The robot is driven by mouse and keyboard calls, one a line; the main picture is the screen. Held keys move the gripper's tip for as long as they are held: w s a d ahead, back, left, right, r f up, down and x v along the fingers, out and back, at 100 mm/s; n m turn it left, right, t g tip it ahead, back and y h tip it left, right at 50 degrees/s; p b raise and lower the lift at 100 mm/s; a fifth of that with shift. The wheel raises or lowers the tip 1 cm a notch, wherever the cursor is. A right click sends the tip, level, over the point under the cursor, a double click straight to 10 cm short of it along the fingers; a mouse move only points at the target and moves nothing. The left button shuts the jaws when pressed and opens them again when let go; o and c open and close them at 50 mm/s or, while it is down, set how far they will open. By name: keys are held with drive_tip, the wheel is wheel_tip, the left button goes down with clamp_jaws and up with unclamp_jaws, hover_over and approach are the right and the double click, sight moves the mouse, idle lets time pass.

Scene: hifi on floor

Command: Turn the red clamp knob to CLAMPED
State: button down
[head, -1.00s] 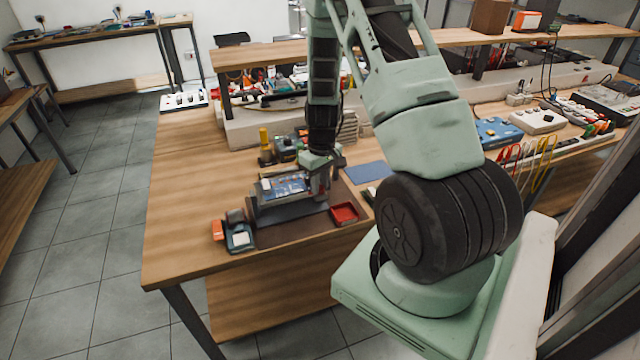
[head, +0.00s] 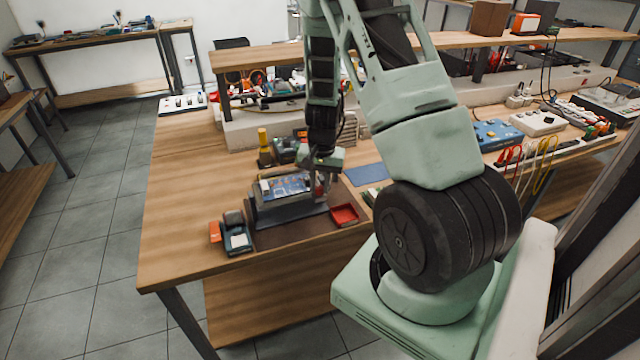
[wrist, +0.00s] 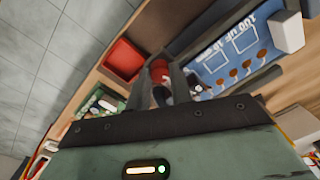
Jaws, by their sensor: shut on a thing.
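The red clamp knob (wrist: 159,70) shows in the wrist view between the two dark fingers of my gripper (wrist: 161,84), which is shut on it. The knob stands at the end of the grey fixture (head: 290,210), which holds a blue circuit board (head: 284,186); the board also shows in the wrist view (wrist: 235,58). In the head view my gripper (head: 321,183) is over the fixture's right end and largely hides the knob. I cannot read any CLAMPED mark or tell the knob's angle.
A red tray (head: 344,214) lies just right of the fixture, close to my gripper. A dark device with a white label (head: 237,238) stands at the left. A yellow-topped item (head: 263,140) stands behind. The table's left part is clear.

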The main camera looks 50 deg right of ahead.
sight(322, 188)
drive_tip(key=m, duration=0.5)
idle(0.6)
drive_tip(key=c, duration=1.2)
unclamp_jaws()
drive_tip(key=shift+c, duration=0.2)
drive_tip(key=shift+r, duration=0.1)
wheel_tip(322, 188, up, 17)
drive_tip(key=shift+s+r, duration=0.15)
drive_tip(key=shift+s, duration=0.2)
